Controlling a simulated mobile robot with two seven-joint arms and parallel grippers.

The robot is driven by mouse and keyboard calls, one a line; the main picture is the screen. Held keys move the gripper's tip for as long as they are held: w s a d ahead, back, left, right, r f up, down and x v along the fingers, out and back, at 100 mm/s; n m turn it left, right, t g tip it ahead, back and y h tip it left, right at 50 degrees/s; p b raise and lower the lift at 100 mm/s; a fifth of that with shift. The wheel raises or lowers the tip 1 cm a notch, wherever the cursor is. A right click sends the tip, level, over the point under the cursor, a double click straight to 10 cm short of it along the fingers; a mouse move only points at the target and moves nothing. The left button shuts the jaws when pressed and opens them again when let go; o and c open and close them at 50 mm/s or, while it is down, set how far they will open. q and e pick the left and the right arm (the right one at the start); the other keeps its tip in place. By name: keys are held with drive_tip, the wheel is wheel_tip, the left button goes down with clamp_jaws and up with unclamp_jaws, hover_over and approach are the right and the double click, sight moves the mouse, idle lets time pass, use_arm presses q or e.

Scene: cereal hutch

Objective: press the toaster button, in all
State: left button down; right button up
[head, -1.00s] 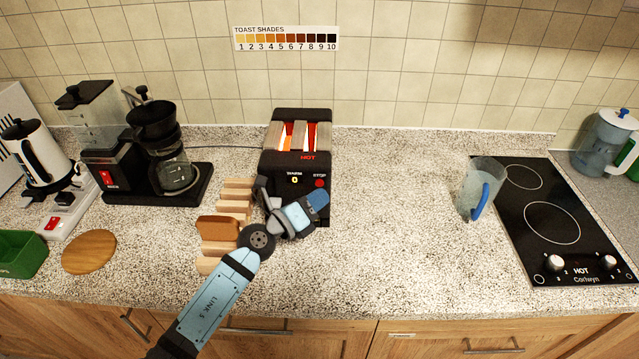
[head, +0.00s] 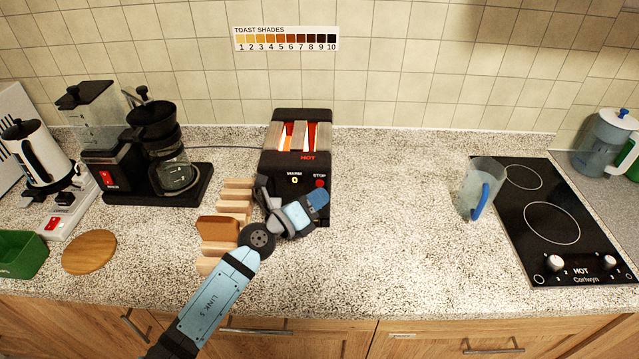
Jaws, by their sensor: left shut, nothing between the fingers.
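The black toaster (head: 297,131) stands at the back middle of the counter. Its slots glow orange and a red HOT sign is lit. Its front has a dial or display reading 0 (head: 294,180) and a red round button (head: 320,183) under the word STOP. My left gripper (head: 263,187) is shut and empty at the lower left of the toaster's front. Whether it touches the toaster is not clear. My left wrist hides the lower front, so any lever or button there is hidden. My right gripper is not in view.
A wooden rack (head: 236,206) with a brown bread slice (head: 217,228) lies left of my wrist. A coffee maker (head: 150,150) stands further left. A jug with a blue handle (head: 480,190) stands beside the black hob (head: 550,222). The counter between toaster and jug is clear.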

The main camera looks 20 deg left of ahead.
use_arm(q)
drive_tip(key=shift+w, duration=0.3)
drive_tip(key=shift+w+a, duration=0.2)
drive_tip(key=shift+w, duration=0.15)
idle(0.6)
idle(0.3)
drive_tip(key=shift+s+d+p, duration=0.25)
drive_tip(key=shift+s+p, duration=0.25)
drive_tip(key=shift+s, duration=0.3)
drive_tip(key=s, duration=0.2)
drive_tip(key=s+d+p, duration=0.1)
drive_tip(key=s, duration=0.1)
drive_tip(key=shift+s+d, duration=0.2)
drive_tip(key=shift+s, duration=0.2)
idle(0.5)
